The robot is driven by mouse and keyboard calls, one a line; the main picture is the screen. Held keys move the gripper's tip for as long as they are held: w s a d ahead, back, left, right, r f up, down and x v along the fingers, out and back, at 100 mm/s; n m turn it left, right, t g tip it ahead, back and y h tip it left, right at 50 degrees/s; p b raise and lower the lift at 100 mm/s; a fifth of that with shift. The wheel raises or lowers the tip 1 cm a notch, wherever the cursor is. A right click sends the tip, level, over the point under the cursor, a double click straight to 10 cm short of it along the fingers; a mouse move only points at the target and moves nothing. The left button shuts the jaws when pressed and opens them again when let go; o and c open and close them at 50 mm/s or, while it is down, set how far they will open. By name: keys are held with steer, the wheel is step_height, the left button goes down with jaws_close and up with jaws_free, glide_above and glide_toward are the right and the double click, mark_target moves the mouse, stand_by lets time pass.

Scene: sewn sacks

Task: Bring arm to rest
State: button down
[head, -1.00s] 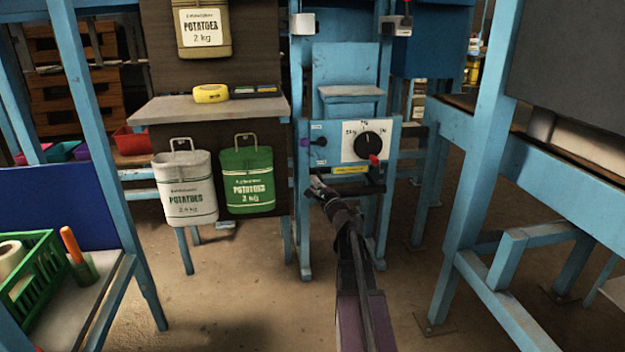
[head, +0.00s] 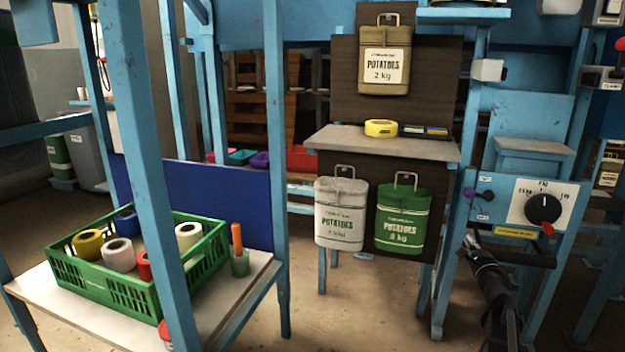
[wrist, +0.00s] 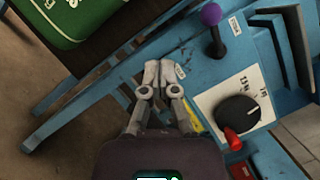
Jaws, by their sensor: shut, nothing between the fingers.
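My gripper (wrist: 158,75) is shut and empty in the wrist view, its two fingertips together in front of the blue machine frame. In the head view my gripper (head: 470,240) is small and dark at the lower right, just below the dial panel (head: 512,203). The panel carries a black dial (head: 543,208), which also shows in the wrist view (wrist: 239,113), a red knob (head: 548,229) and a purple-tipped lever (head: 487,195). In the wrist view the purple knob (wrist: 211,14) is to the upper right of the fingertips. I cannot tell whether the fingertips touch the frame.
White (head: 341,212) and green (head: 402,217) potato sacks hang left of the machine; a tan sack (head: 384,60) hangs above a shelf (head: 350,140) with a yellow tape measure (head: 381,128). A green crate (head: 110,292) of thread spools stands on the left table (head: 235,300). Blue posts stand nearby.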

steer(key=s+a+f+n+g+y+p, duration=0.15)
steer(key=a+n+g+y+p, duration=0.3)
steer(key=a+n, duration=0.65)
steer(key=s+a+f+n+g+y+p, duration=0.1)
steer(key=s+a+n+g+y+p, duration=0.35)
steer(key=a, duration=1.25)
steer(key=s+a+f+n+g+h+p, duration=0.3)
steer(key=s+a+n+g+p, duration=0.1)
steer(key=s+a+n+g, duration=0.25)
steer(key=s+d+r+n+g+h+p, duration=0.1)
steer(key=s+r+n+g+h+p, duration=0.15)
steer(key=s+g+h+p, duration=0.45)
step_height(320, 180, up, 37)
steer(key=s+t+y+p, duration=0.2)
steer(key=p, duration=3.3)
steer(key=shift+f+t, duration=0.1)
steer(key=shift+t, duration=0.15)
